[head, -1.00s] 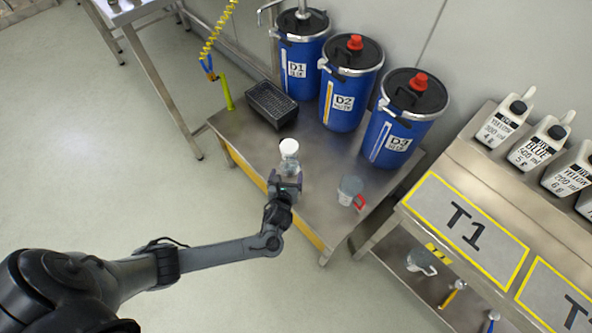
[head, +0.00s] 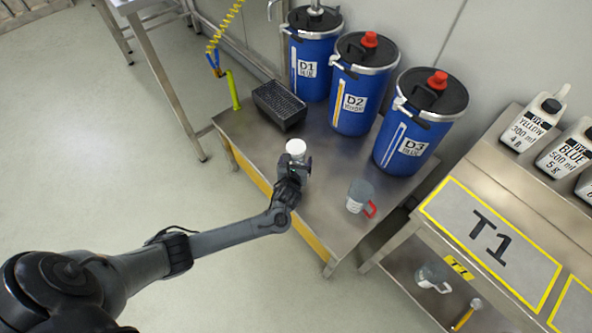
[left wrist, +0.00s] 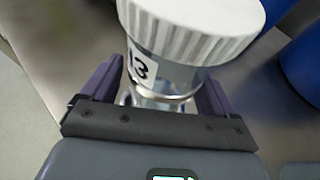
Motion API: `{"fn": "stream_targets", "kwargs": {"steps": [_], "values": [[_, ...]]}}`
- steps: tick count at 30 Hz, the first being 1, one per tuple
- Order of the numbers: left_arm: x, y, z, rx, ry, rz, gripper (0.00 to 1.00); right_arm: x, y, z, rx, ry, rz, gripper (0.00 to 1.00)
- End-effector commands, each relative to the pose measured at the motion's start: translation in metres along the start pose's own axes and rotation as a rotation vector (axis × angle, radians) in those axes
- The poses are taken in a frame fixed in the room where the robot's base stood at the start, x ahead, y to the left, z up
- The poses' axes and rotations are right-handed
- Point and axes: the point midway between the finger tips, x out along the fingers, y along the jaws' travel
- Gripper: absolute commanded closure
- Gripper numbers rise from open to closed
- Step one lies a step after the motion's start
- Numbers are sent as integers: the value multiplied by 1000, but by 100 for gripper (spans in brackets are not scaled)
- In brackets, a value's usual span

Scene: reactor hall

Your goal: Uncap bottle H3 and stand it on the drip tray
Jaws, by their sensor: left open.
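Bottle H3 (left wrist: 165,75) is clear, with a white ribbed cap (head: 296,147) on it; a "3" shows on its label in the left wrist view. It stands on the steel bench, and in the head view its body is mostly hidden behind my gripper. My left gripper (head: 297,164) is open at the bottle, and in the left wrist view its purple fingers (left wrist: 160,85) lie on either side of the bottle. The drip tray (head: 279,106) is a black tray with a grid on the bench's far left part. My right gripper is not in view.
Blue drums D1 (head: 309,55), D2 (head: 352,95) and D3 (head: 408,140) stand along the bench's back. A clear jug with a red handle (head: 359,196) stands right of the bottle. A yellow-green post (head: 233,90) rises left of the tray.

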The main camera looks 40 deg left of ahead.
Motion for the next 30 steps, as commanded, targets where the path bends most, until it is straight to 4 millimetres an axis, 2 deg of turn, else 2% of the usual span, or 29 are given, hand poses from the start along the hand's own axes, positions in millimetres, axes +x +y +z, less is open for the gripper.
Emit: {"fn": "stream_targets", "kwargs": {"steps": [8, 20, 30], "values": [[2, 0, 1, 0, 1, -1, 12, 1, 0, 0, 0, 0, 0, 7], [2, 0, 0, 0, 1, -1, 73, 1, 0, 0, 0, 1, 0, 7], [1, 0, 3, 0, -1, -1, 75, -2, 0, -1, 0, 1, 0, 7]]}}
